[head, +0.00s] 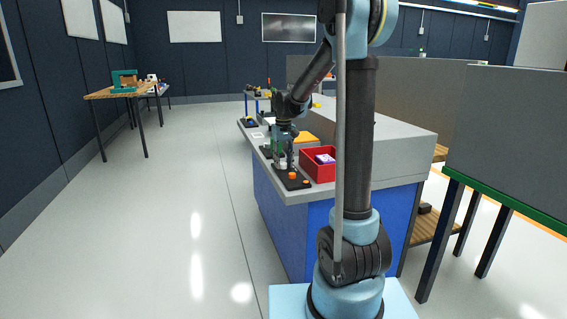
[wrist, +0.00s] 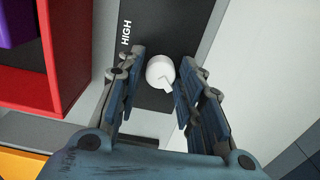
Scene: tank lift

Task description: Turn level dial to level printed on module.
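The level dial (wrist: 159,70) is a small white round knob with a pointer-like mark on its lower right edge. It sits on a dark panel (wrist: 176,25) printed "HIGH" at its left. My gripper (wrist: 163,62) is open, with one finger on each side of the dial. The left finger is close to it; I cannot tell whether either finger touches it. In the head view my gripper (head: 283,157) is low over the near left part of the workbench, and the dial is hidden. I see no module with a readable level.
A red bin (head: 318,171) with a purple and white item (head: 325,158) stands right of my gripper on the blue workbench (head: 290,228). A black base with orange buttons (head: 292,178) is at the bench's near edge. The floor to the left is clear.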

